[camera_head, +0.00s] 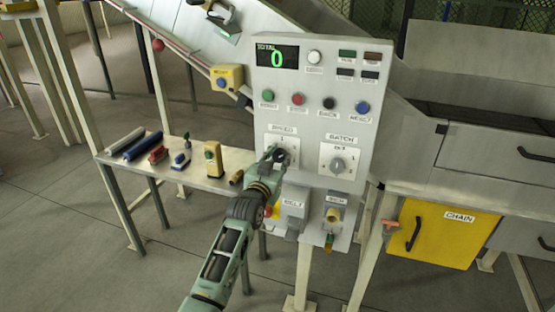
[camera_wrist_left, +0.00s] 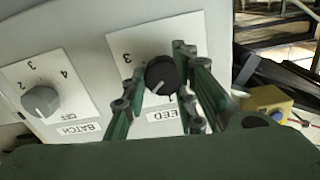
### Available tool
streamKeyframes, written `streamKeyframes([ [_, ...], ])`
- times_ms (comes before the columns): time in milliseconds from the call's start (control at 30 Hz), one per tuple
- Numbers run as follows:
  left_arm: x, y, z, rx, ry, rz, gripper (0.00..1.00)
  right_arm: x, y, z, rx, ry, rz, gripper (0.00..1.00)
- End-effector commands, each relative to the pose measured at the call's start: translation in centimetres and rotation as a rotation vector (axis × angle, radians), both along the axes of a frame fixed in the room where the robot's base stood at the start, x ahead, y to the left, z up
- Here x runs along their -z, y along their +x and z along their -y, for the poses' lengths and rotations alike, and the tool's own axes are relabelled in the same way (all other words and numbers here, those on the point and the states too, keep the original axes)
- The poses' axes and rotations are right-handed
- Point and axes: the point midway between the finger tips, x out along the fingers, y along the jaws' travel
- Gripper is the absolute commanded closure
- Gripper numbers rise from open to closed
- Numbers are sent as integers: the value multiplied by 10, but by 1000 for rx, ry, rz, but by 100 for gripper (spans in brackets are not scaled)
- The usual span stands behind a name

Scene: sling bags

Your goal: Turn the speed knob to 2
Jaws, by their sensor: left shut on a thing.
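The speed knob (camera_wrist_left: 161,75) is a round black dial on a white plate labelled SPEED (camera_head: 282,138) on the grey control panel. In the left wrist view, tilted nearly upside down, its white pointer mark lies toward the printed 1; a 3 also shows, and the 2 is hidden. My left gripper (camera_head: 274,154) reaches the knob from the lower left and is shut on it, one finger on each side in the wrist view (camera_wrist_left: 158,88). In the head view the fingers partly cover the knob. My right gripper is not in view.
The grey batch knob (camera_head: 338,165) sits just right of the speed plate. Coloured buttons (camera_head: 298,99) and a display (camera_head: 277,57) reading 0 are above. Below are switch boxes (camera_head: 292,208). A side table (camera_head: 215,184) with several tools stands at left.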

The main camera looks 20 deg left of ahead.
Motion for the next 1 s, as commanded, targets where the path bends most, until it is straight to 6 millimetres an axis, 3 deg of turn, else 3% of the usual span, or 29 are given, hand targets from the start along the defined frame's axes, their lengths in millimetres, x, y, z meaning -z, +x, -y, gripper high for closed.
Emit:
streamKeyframes([
  [33,-8,1,4,6,26,16,100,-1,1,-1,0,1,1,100],
  [333,-7,1,4,5,132,21,100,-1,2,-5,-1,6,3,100],
  [867,-6,1,4,5,152,20,100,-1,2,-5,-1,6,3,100],
  [900,-6,1,4,5,151,20,71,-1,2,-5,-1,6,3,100],
  [1000,-6,1,4,5,151,20,62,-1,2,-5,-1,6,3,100],
])
